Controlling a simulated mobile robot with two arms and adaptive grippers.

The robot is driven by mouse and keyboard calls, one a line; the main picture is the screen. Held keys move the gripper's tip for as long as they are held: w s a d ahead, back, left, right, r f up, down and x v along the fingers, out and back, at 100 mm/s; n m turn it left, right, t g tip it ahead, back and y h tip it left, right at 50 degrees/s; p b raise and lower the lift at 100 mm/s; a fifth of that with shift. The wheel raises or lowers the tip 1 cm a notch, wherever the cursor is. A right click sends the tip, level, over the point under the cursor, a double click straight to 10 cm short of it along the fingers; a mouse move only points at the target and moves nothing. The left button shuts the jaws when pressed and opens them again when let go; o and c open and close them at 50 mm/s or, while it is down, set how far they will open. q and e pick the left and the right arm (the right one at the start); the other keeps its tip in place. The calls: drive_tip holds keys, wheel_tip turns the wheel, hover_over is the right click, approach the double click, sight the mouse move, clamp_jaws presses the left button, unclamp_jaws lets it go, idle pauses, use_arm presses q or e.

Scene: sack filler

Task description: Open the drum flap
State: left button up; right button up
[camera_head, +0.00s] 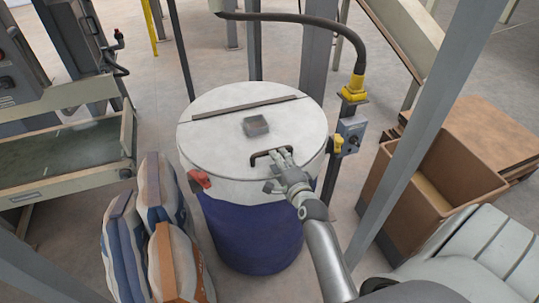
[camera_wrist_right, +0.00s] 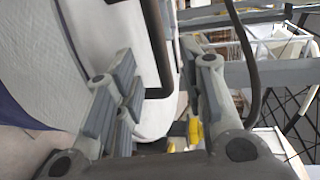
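The drum (camera_head: 253,235) is blue with a white round top. The drum flap (camera_head: 222,145) lies flat on that top, in front of a dark hinge strip (camera_head: 245,107). A dark bar handle (camera_head: 262,155) stands on the flap near its front edge. My right gripper (camera_head: 281,158) is at the handle, its fingers reaching it from the front right. In the right wrist view the handle bar (camera_wrist_right: 157,45) runs between the two fingers of the gripper (camera_wrist_right: 163,85), with gaps on both sides. The fingers are open. My left gripper is in neither view.
A small grey square piece (camera_head: 256,125) sits on the flap. A red clamp (camera_head: 200,180) is on the drum's left rim. Filled sacks (camera_head: 165,190) stand left, a cardboard box (camera_head: 425,190) right. A grey post with a control box (camera_head: 350,133) stands close right of the drum.

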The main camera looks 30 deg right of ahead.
sight(273, 163)
drive_tip(key=b+x, duration=0.2)
drive_tip(key=x, duration=0.3)
drive_tip(key=shift+w+a+f+b, duration=0.15)
drive_tip(key=shift+f+b, duration=0.05)
drive_tip(key=shift+b, duration=0.1)
drive_tip(key=shift+w, duration=0.55)
clamp_jaws()
